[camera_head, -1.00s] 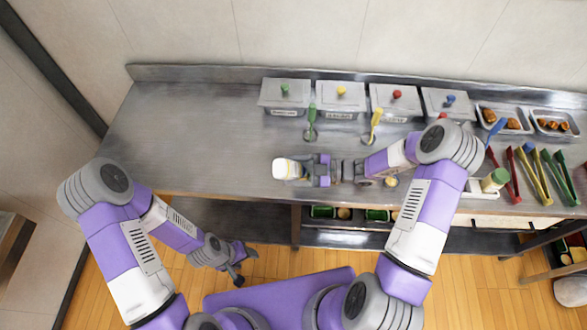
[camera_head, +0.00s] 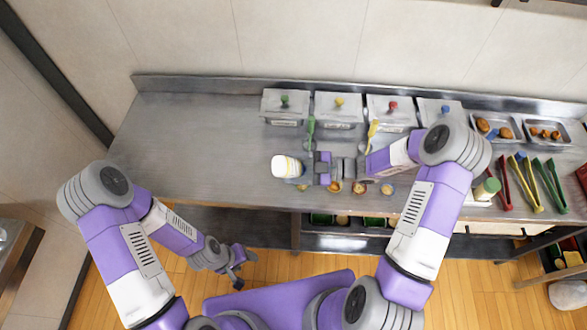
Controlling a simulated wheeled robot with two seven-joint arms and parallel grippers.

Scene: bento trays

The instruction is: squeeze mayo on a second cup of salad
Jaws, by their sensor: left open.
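My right gripper (camera_head: 307,168) reaches left over the counter's front part and is shut on a white mayo bottle (camera_head: 286,166). Small cups stand in a row near the front edge, just below this gripper: one orange-brown (camera_head: 335,187), one brownish (camera_head: 358,188) and one pale (camera_head: 387,190). Their contents are too small to identify, and the gripper and forearm may hide others. The bottle is left of these three cups. My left gripper (camera_head: 241,267) is open and empty, low in front of the counter and apart from everything on it.
Lidded steel bins (camera_head: 339,110) line the counter's back, with green and yellow-handled utensils before them. Trays of fried food (camera_head: 495,127) are at the back right. The left counter is bare.

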